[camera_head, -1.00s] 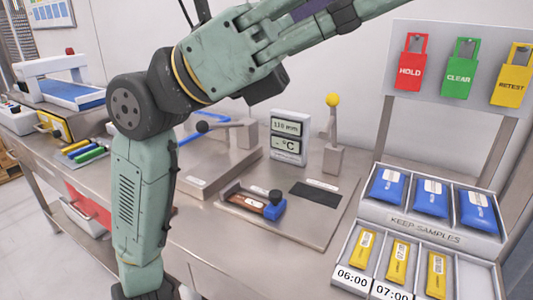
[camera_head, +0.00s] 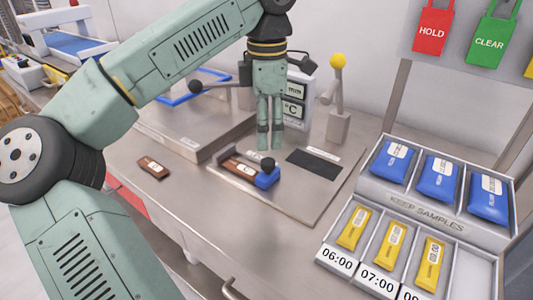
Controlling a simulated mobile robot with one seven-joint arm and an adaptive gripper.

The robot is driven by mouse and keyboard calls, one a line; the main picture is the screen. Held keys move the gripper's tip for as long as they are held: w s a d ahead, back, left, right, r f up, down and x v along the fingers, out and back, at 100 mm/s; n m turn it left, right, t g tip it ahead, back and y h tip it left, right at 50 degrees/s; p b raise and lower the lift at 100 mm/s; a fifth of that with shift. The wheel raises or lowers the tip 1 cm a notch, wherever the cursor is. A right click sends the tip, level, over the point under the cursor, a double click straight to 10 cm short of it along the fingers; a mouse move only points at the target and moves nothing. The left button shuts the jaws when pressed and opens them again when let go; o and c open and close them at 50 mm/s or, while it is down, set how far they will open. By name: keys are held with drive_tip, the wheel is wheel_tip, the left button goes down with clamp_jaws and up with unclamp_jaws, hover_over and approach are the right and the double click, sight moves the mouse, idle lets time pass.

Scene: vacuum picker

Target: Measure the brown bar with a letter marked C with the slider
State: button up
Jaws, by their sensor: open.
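A brown bar (camera_head: 239,166) lies in the measuring fixture on a steel plate (camera_head: 310,200), against the blue slider (camera_head: 267,180) with its black knob. A second brown bar (camera_head: 152,168) with a small pale mark lies on the bench to the left. The letters on both bars are too small to read. My gripper (camera_head: 270,147) points down, open and empty, in front of the display (camera_head: 294,110) and just behind the slider in the picture. Its fingers look close together from this side, and its height above the plate is hard to tell. My arm hides part of the display.
A dark pad (camera_head: 314,163) and a yellow-knobbed lever (camera_head: 338,62) are right of the fixture. A raised steel block (camera_head: 190,140) stands left. The sample rack (camera_head: 375,200) with blue and yellow packs fills the right. The front bench is clear.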

sight(268, 161)
wheel_tip(268, 161, down, 7)
drive_tip(key=shift+d+f+p, duration=0.1)
drive_tip(key=shift+p, duration=0.35)
drive_tip(key=shift+c, duration=0.3)
clamp_jaws()
idle(0.4)
